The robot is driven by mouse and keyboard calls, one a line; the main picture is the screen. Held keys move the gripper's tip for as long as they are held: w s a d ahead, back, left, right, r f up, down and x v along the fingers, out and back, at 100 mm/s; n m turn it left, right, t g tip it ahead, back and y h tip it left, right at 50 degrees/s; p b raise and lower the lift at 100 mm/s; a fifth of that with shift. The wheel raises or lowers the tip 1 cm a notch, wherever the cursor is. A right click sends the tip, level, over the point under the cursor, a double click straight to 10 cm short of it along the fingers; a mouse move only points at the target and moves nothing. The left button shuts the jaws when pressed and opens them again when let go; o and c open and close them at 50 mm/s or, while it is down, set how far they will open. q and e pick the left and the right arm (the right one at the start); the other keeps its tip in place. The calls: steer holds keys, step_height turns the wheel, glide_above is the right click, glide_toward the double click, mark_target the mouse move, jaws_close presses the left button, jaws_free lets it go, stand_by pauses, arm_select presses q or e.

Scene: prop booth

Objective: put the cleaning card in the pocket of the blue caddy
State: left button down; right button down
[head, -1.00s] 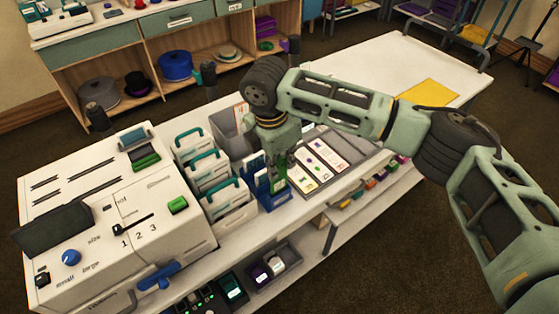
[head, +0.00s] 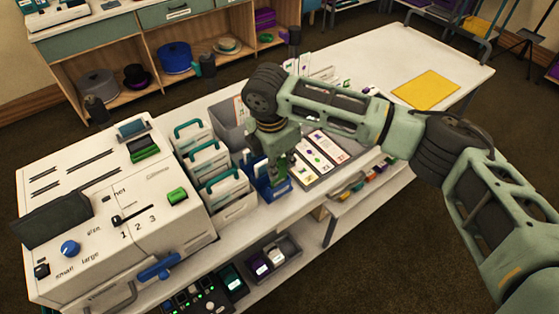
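The blue caddy (head: 271,194) stands on the white counter between the white bins and the tray of picture cards. My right gripper (head: 279,176) points down at the caddy, with its fingertips at or just inside the caddy's top. I cannot tell whether its fingers are open or shut. The cleaning card does not show clearly; the gripper and the caddy's walls may hide it. My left gripper is not in view.
A white machine (head: 113,217) with a blue knob and green button fills the counter's left. White bins with teal handles (head: 223,190) stand close left of the caddy. A card tray (head: 322,158) lies right. A yellow sheet (head: 426,89) lies on the clear far end.

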steer(key=shift+f, duration=0.75)
steer(key=shift+f, duration=0.15)
steer(key=c, duration=1.9)
jaws_free()
steer(key=shift+o, duration=0.2)
steer(key=r, duration=0.8)
steer(key=s+a+r, duration=0.1)
steer(key=r, duration=0.3)
steer(key=shift+a, duration=0.1)
steer(key=shift+f, duration=0.1)
